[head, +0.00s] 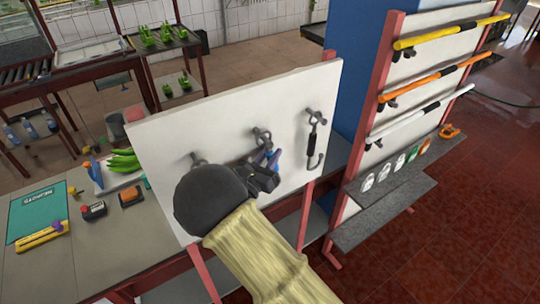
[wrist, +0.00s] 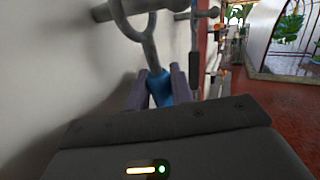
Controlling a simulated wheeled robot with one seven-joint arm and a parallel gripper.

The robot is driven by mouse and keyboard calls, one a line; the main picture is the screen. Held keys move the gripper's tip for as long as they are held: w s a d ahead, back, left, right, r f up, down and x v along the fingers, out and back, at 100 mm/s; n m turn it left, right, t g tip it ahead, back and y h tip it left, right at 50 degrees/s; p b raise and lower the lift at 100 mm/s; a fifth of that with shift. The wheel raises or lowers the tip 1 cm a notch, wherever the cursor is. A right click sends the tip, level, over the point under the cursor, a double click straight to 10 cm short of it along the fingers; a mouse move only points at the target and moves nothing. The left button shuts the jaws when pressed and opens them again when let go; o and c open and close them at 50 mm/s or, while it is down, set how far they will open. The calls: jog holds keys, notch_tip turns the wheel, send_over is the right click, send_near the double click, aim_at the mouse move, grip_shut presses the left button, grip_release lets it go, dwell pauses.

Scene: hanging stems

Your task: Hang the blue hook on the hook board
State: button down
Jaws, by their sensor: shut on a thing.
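The hook board (head: 230,110) is a white upright panel with several dark pegs. My gripper (head: 267,162) is in front of its middle, below the middle peg (head: 262,134). In the wrist view my gripper (wrist: 158,90) is shut on the blue hook (wrist: 158,85), its fingers on either side of the blue part. The grey upper part of the hook, with a round eye, rises above the fingers close to the board. I cannot tell whether the eye is around a peg or only beside it. The hook's lower end is hidden by my gripper.
A dark hook (head: 316,145) hangs on the right peg. The left peg (head: 198,160) looks bare, partly close behind my arm. A table (head: 110,250) with bananas, a green booklet and small items stands at left. A rack of coloured tubes (head: 430,80) stands at right.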

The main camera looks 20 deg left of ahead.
jog(key=shift+w+f, duration=0.2)
jog(key=shift+f, duration=0.05)
dwell(0.6)
